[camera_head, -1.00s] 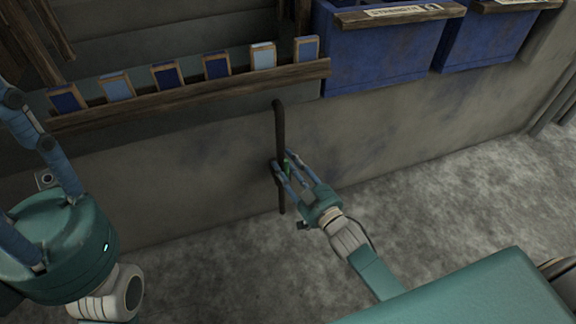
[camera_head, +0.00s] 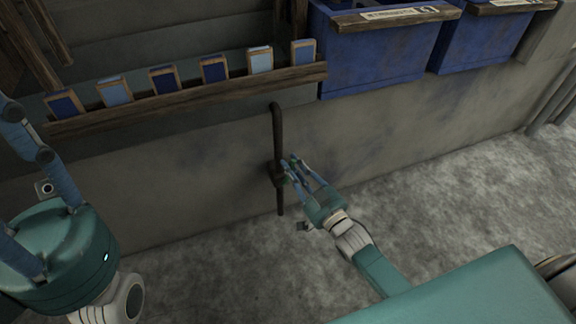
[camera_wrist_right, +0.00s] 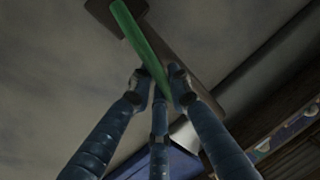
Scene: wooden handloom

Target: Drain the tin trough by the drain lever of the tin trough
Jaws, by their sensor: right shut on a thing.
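The drain lever is a slim green bar; in the right wrist view the lever (camera_wrist_right: 140,42) runs from the top down between my fingertips. My right gripper (camera_head: 288,170) is shut on it, just right of a dark upright drain pipe (camera_head: 278,130) on the grey wall. The right gripper also shows in the wrist view (camera_wrist_right: 155,88), its fingers closed around the bar. In the head view the lever is mostly hidden by the fingers. I cannot clearly make out the tin trough's outline or its contents. My left gripper (camera_head: 40,215) is at the left edge, its fingertips unclear.
A wooden rail (camera_head: 190,98) above the wall holds several blue and pale framed cards. Blue bins (camera_head: 375,62) with wooden fronts stand at the upper right. The grey floor (camera_head: 440,190) right of the pipe is clear.

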